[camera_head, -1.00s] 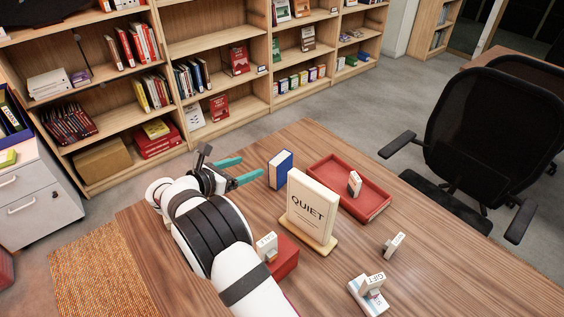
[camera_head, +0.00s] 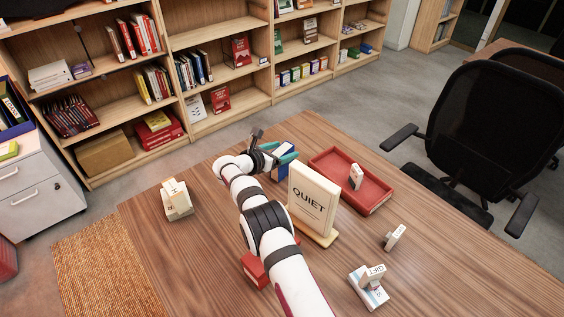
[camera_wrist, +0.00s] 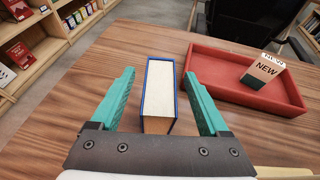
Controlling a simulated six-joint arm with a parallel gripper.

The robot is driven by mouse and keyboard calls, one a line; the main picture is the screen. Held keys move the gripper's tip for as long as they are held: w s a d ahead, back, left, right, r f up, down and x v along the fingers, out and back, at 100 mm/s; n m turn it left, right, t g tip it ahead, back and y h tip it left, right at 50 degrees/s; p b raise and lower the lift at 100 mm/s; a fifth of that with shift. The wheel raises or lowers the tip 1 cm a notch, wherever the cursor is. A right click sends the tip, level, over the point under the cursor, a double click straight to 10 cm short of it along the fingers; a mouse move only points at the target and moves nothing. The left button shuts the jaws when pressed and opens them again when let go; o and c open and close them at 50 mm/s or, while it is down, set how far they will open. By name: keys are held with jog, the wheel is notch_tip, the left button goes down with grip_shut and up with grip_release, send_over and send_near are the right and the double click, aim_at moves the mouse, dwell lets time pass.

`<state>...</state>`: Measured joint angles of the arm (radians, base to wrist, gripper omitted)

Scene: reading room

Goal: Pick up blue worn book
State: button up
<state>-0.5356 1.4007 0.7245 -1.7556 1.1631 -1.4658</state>
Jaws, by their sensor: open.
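The blue book (camera_head: 283,165) stands upright on the wooden table, partly hidden by my gripper in the head view. In the wrist view the blue book (camera_wrist: 160,88) shows its pale page edges and blue covers. My gripper (camera_wrist: 160,92) is open, with one teal finger on each side of the book. Small gaps show between the fingers and the covers. In the head view my gripper (camera_head: 280,158) is at the book, behind the QUIET sign. Whether the book is worn cannot be told.
A red tray (camera_head: 372,201) with a small labelled block (camera_head: 356,176) lies right of the book. The QUIET sign (camera_head: 310,200) stands close in front. A red block (camera_head: 254,268) is partly under my arm's outline. Other small blocks (camera_head: 176,199) stand on the table.

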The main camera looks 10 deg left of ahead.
grip_shut()
jog(key=shift+r, duration=0.15)
